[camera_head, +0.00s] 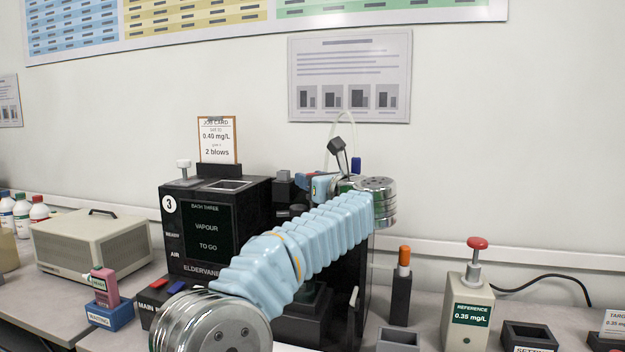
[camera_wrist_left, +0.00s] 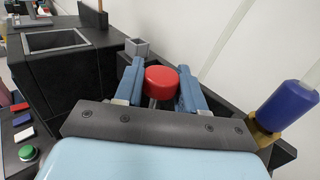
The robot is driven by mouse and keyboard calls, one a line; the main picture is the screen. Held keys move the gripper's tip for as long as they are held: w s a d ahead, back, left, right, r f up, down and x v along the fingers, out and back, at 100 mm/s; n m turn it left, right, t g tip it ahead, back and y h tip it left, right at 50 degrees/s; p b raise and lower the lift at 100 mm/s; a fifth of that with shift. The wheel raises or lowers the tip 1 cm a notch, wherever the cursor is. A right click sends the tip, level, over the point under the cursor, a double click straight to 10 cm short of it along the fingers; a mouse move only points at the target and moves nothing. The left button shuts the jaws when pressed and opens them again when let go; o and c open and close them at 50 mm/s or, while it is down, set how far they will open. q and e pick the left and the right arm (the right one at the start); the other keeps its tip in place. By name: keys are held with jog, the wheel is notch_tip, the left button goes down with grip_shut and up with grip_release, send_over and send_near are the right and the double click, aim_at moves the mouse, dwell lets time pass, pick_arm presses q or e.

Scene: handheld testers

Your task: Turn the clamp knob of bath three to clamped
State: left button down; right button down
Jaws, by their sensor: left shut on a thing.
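Bath three (camera_head: 226,215) is a black box with a round "3" label and a dark screen reading "VAPOUR TO GO". Its top also shows in the left wrist view (camera_wrist_left: 65,75). My left arm reaches across the front of it in the head view, with the left gripper (camera_head: 312,187) at its right side. In the left wrist view, the blue fingers of the left gripper (camera_wrist_left: 160,88) are shut on a red round knob (camera_wrist_left: 160,78), one on each side. My right gripper is not in view.
A job card (camera_head: 217,138) stands on the bath. A reference block (camera_head: 468,308) with a red-topped plunger and an orange-capped holder (camera_head: 402,285) stand to the right. A blue cylinder with a brass end (camera_wrist_left: 285,106) is close right of the gripper. A beige case (camera_head: 92,245) is at left.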

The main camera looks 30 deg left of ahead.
pick_arm(q)
jog(key=c, duration=0.7)
grip_release()
jog(key=shift+c, duration=0.2)
jog(key=shift+s+d, duration=0.1)
jog(key=shift+d, duration=0.15)
jog(key=b+v, duration=0.3)
jog(key=v, duration=1)
jog(key=shift+d, duration=0.1)
